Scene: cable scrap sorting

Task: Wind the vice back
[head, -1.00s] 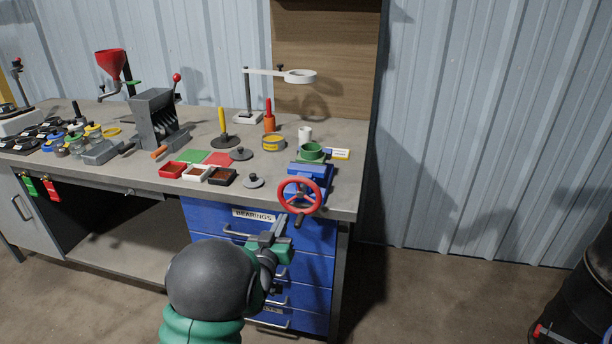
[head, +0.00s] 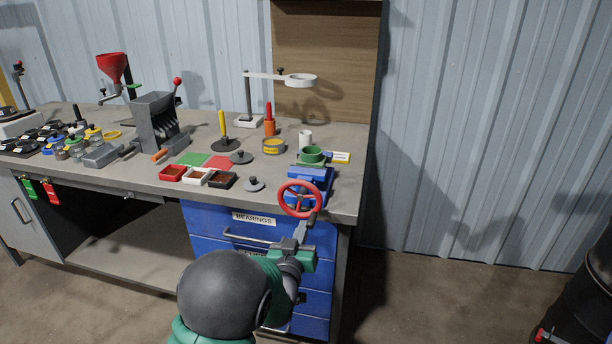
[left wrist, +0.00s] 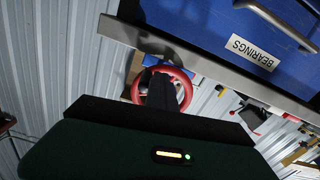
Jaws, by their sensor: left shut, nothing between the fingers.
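The blue vice (head: 311,178) is on the right front corner of the workbench, with its red handwheel (head: 283,203) facing me. My left gripper (head: 303,228) is shut and empty, just below the lower right rim of the wheel. Whether its fingertips touch the wheel cannot be told. In the left wrist view the red wheel (left wrist: 187,82) lies beyond the dark fingers (left wrist: 161,92), which cover part of it. My right gripper is not in view.
Blue drawers (head: 215,218) with a BEARINGS label and grey handles are below the vice, close to my left arm.

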